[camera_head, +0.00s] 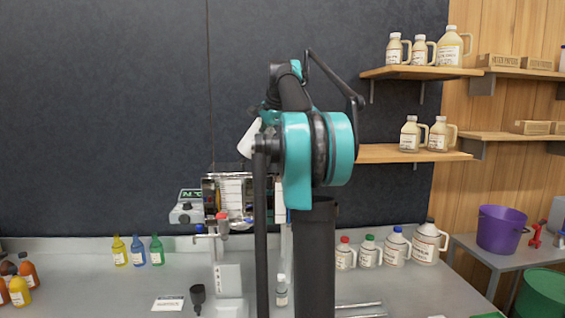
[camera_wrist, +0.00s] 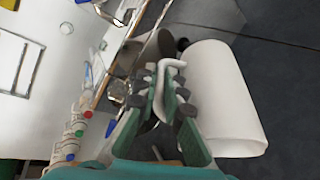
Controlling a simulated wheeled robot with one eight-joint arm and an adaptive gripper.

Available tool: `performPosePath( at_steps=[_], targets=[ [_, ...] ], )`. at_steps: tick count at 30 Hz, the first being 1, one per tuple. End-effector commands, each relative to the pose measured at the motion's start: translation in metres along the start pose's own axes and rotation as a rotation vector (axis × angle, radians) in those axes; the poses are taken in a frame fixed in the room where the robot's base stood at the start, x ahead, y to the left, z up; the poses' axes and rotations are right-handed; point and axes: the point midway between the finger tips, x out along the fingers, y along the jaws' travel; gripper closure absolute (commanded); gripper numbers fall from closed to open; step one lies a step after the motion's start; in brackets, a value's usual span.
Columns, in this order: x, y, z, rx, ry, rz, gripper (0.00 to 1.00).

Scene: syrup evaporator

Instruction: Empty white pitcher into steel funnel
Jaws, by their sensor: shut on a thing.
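The white pitcher (camera_wrist: 226,98) lies right of my gripper (camera_wrist: 157,88) in the wrist view, which is shut on its handle (camera_wrist: 165,68). In the head view a small part of the pitcher (camera_head: 250,138) shows tilted, high above the bench, left of my teal arm. My arm hides the gripper there. Shiny metal parts (camera_wrist: 125,12) and a dark grey rounded shape show beyond the fingers in the wrist view. I cannot tell which of them is the steel funnel. The pitcher's contents are not visible.
The evaporator rig (camera_head: 235,190) stands on the bench behind my arm. Small coloured bottles (camera_head: 138,250) stand left, and capped jugs (camera_head: 392,247) stand right. A black funnel-shaped item (camera_head: 197,297) is near the front. Shelves (camera_head: 415,153) with jugs are at right.

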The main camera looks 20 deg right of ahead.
Motion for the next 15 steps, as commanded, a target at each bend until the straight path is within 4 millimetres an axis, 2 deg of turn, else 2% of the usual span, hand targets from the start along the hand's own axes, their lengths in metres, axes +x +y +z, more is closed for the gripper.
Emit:
performPosePath(
  at_steps=[15],
  targets=[
    [0.0033, 0.0018, -0.0009, 0.000, -0.049, -0.054, 1.00]
  ],
)
